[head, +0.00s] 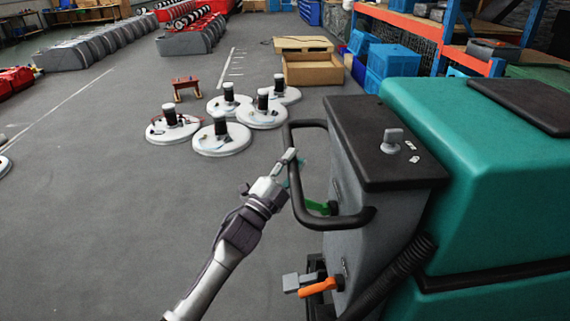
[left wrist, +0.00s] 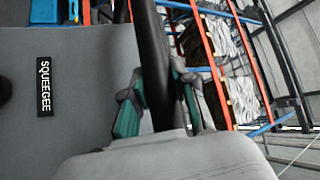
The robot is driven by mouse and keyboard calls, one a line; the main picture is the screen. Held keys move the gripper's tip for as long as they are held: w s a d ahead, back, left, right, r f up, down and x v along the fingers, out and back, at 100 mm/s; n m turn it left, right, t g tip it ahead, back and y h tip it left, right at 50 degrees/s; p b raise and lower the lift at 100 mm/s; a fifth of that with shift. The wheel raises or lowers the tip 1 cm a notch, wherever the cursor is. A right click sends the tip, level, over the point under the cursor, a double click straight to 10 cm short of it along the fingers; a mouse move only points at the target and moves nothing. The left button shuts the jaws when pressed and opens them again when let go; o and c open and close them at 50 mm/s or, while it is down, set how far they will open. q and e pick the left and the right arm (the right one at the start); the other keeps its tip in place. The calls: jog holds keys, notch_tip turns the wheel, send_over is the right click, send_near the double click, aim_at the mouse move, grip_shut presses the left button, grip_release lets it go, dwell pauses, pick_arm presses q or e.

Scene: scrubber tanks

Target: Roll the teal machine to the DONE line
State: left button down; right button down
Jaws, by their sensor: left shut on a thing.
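The teal machine (head: 455,165) stands upright at the right of the head view, with a dark top panel, a grey rear face and a black loop handle (head: 303,202). My left gripper (head: 291,160) is shut on the upright part of this handle. In the left wrist view its two teal-padded fingers (left wrist: 158,98) lie on either side of the black bar (left wrist: 152,50). A SQUEEGEE label (left wrist: 44,87) shows on the machine's grey face. I see no lettering reading DONE. My right gripper is not in view.
Several round white units (head: 221,136) stand on the grey floor beyond the handle, near a small red stool (head: 187,88). A cardboard box (head: 313,70) and blue bins (head: 392,61) stand behind. White floor lines (head: 230,68) show further back. The left floor is largely clear.

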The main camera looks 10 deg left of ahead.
pick_arm(q)
jog(key=shift+w+a+f, duration=0.15)
jog(key=shift+w+f, duration=0.05)
jog(key=shift+f, duration=0.45)
jog(key=shift+r+n+y, duration=0.1)
jog(key=shift+n+y, duration=0.2)
jog(key=shift+y, duration=0.1)
jog(key=shift+s+a+r, duration=0.15)
jog(key=shift+s+a, duration=0.15)
jog(key=shift+a, duration=0.15)
jog(key=c, duration=1.2)
grip_release()
jog(key=shift+c, duration=0.2)
jog(key=shift+o, duration=1.4)
jog(key=shift+w+d, duration=0.1)
jog(key=shift+d, duration=0.05)
jog(key=shift+o, duration=0.3)
jog(key=shift+w+d, duration=0.15)
jog(key=shift+d, duration=0.05)
jog(key=shift+r+h, duration=0.15)
jog(key=shift+h, duration=0.15)
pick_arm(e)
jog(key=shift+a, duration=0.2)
pick_arm(q)
jog(key=v, duration=1.2)
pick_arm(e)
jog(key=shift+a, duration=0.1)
